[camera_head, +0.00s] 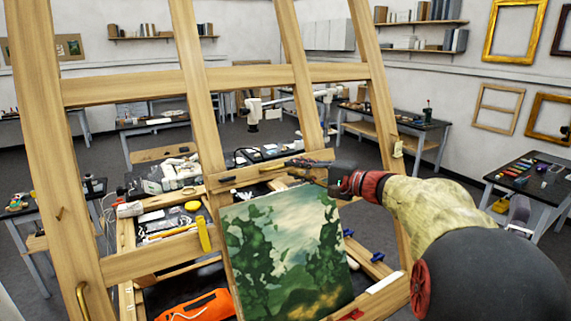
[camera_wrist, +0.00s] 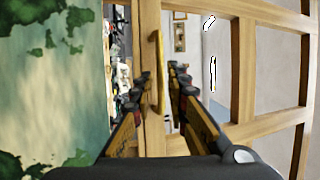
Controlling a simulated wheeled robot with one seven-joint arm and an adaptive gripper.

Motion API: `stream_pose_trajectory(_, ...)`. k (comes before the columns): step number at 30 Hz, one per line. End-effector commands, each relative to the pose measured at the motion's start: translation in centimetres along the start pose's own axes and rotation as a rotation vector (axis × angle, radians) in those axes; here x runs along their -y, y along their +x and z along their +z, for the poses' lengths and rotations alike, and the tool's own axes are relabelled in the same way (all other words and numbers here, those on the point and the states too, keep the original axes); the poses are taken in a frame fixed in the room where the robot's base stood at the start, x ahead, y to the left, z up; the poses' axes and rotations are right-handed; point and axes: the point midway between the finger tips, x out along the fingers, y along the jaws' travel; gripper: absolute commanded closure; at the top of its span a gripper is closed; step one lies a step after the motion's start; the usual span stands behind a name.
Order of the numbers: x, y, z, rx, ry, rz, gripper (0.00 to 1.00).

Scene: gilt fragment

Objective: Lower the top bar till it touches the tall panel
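The tall panel (camera_head: 285,255), a green landscape painting, stands on the large wooden easel. The pale wooden top bar (camera_head: 226,183) lies across the easel just above it. In the wrist view the panel (camera_wrist: 50,85) fills the left side and the top bar (camera_wrist: 149,120) runs upright beside it. A strip of background shows between them, so they are apart there. A curved handle (camera_wrist: 157,75) sits on the bar. My gripper (camera_wrist: 161,73) is open, its fingers on either side of the bar and handle. Contact with the handle cannot be told. In the head view my gripper (camera_head: 312,172) partly hides the bar.
The easel's uprights (camera_head: 200,100) and upper crossbar (camera_head: 125,85) stand close around my arm. A yellow clip (camera_head: 203,234) is left of the panel. An orange item (camera_head: 195,305) lies low behind the easel. A dark worktable (camera_head: 530,175) stands at the right.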

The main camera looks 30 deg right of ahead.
Motion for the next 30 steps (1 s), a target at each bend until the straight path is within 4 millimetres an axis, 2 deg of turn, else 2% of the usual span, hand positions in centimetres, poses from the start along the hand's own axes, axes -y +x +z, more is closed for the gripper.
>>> stream_pose_trajectory(3,0.1,1.9,0.1,0.003,0.001,0.002,0.84)
stream_pose_trajectory(10,0.1,3.9,0.1,0.001,-0.001,0.001,0.84)
stream_pose_trajectory(19,0.0,4.2,0.1,0.0,-0.001,0.002,0.84)
stream_pose_trajectory(27,0.0,4.2,0.1,0.0,-0.001,0.002,0.99)
stream_pose_trajectory(30,0.0,4.2,0.1,0.0,-0.001,0.002,1.0)
